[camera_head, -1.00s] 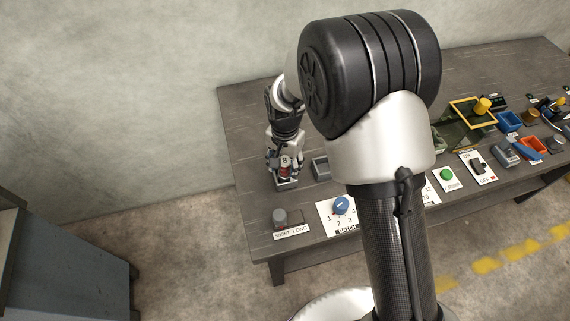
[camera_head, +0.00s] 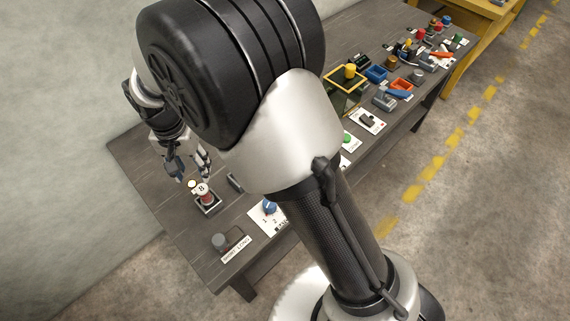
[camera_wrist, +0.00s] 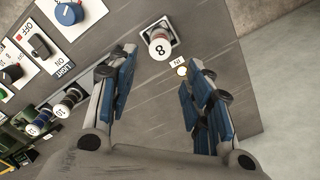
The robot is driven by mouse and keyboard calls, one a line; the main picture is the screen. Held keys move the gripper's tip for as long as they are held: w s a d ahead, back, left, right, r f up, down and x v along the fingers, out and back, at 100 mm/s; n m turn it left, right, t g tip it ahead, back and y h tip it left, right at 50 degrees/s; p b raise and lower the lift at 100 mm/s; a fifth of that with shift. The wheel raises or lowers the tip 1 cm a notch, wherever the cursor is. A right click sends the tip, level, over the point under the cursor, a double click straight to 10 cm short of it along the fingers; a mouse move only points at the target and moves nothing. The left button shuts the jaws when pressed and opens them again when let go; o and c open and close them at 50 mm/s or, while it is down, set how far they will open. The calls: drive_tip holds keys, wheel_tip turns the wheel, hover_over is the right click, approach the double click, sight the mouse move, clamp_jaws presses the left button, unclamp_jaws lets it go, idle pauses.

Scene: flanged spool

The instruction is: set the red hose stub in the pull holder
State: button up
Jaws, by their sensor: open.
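The red hose stub (camera_head: 207,198), with a white top marked 8, stands upright in a small grey square holder (camera_head: 210,210) near the far left end of the bench. In the wrist view the stub (camera_wrist: 160,47) sits inside the holder's rim (camera_wrist: 177,40), beyond my fingers. My gripper (camera_head: 188,176) is open and empty, behind and left of the stub and apart from it. Its blue-padded fingers are spread wide in the wrist view (camera_wrist: 160,90). I cannot read a name for the holder.
A pale round disc (camera_wrist: 182,70) with a small label lies beside the holder. A blue knob (camera_head: 269,206) and a grey knob (camera_head: 220,240) are nearer the front edge. Other spool-like pieces (camera_wrist: 70,98) and switches line the bench. Bare wood lies right of the holder in the wrist view.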

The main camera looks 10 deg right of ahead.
drive_tip(key=s+d+r+n+t, duration=0.15)
drive_tip(key=s+d+r, duration=0.35)
drive_tip(key=d+r, duration=0.5)
drive_tip(key=s+d+r+t, duration=0.2)
drive_tip(key=s+d+r, duration=0.5)
drive_tip(key=d, duration=0.4)
drive_tip(key=s+d+r+n+t, duration=0.1)
drive_tip(key=s+d, duration=0.5)
drive_tip(key=s, duration=0.2)
drive_tip(key=shift+r, duration=0.1)
